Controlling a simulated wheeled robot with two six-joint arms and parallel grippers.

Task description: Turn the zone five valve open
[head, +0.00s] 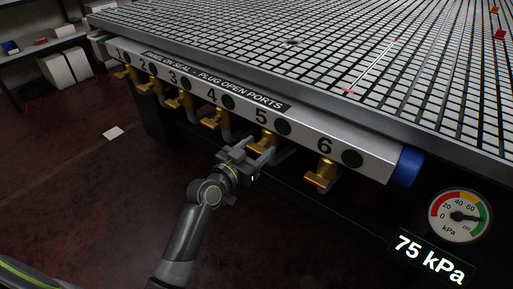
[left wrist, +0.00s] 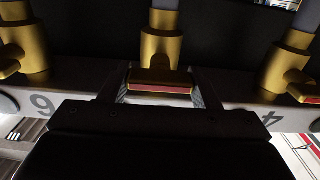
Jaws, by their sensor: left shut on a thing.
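The zone five valve (head: 264,140) is a brass valve under the number 5 on the manifold bar (head: 370,160). My left gripper (head: 265,154) comes from below and is shut on its handle. In the left wrist view the brass body of the valve (left wrist: 162,48) hangs in the middle, with its red-edged handle (left wrist: 160,82) between the two fingers of my left gripper (left wrist: 158,90). The label 5 is hidden there by the gripper. My right gripper is not in view.
Valve six (head: 322,174) and valve four (head: 214,118) sit close on either side. A gauge (head: 460,216) and a display reading 75 kPa (head: 432,258) are at the lower right. The grid table (head: 300,45) lies above the bar. Dark floor is open below left.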

